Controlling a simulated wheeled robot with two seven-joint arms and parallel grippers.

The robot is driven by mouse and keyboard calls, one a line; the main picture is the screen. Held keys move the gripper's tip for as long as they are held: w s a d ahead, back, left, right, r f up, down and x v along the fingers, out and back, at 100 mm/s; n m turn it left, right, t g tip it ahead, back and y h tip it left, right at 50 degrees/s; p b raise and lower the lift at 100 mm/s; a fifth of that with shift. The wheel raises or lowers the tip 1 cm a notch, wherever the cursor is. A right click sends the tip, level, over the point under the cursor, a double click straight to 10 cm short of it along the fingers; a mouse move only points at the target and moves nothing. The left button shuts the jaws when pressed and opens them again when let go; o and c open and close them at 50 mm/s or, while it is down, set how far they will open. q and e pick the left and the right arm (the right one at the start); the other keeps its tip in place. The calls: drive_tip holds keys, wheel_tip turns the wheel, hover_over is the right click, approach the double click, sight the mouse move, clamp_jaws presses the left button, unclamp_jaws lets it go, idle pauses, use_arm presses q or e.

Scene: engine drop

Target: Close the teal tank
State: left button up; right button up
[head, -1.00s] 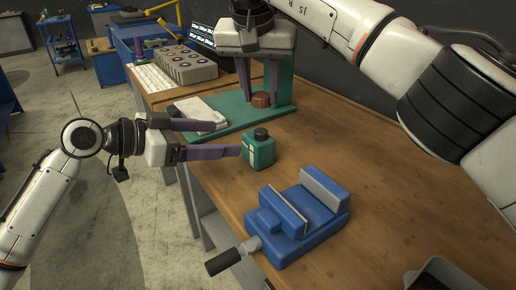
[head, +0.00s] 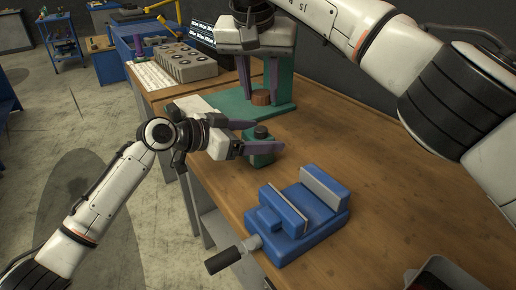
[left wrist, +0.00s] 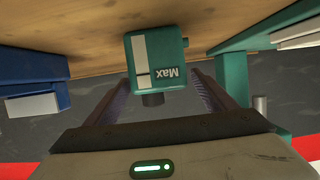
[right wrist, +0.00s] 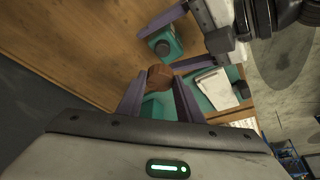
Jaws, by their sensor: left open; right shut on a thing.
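The teal tank (head: 261,161) is a small box-shaped bottle with a white label and a black top, standing on the wooden bench. It also shows in the left wrist view (left wrist: 176,52) and the right wrist view (right wrist: 172,38). My left gripper (head: 265,139) is open, its fingers on either side of the tank; the near finger hides part of its body. I cannot tell whether the fingers touch it. My right gripper (head: 259,92) points down and is shut on a brown round piece (head: 261,98), above or at the teal stand's base; it also shows in the right wrist view (right wrist: 159,76).
The teal stand (head: 286,85) is just behind the tank. A blue vise (head: 295,225) with a handle is in front. A white cloth or paper (right wrist: 215,88), a grey block (head: 187,66) and a keyboard (head: 155,79) lie further back.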

use_arm(q)
drive_tip(key=c, duration=1.6)
use_arm(e)
hover_over(261, 128)
drive_tip(key=s, duration=0.1)
drive_tip(key=shift+s+a+f, duration=0.15)
drive_tip(key=shift+f, duration=2.35)
drive_tip(key=shift+f, duration=0.9)
drive_tip(key=shift+f, duration=0.5)
use_arm(q)
clamp_jaws()
use_arm(e)
drive_tip(key=shift+a+m+h, duration=0.1)
drive_tip(key=shift+m+h, duration=0.5)
drive_tip(key=shift+m, duration=1.1)
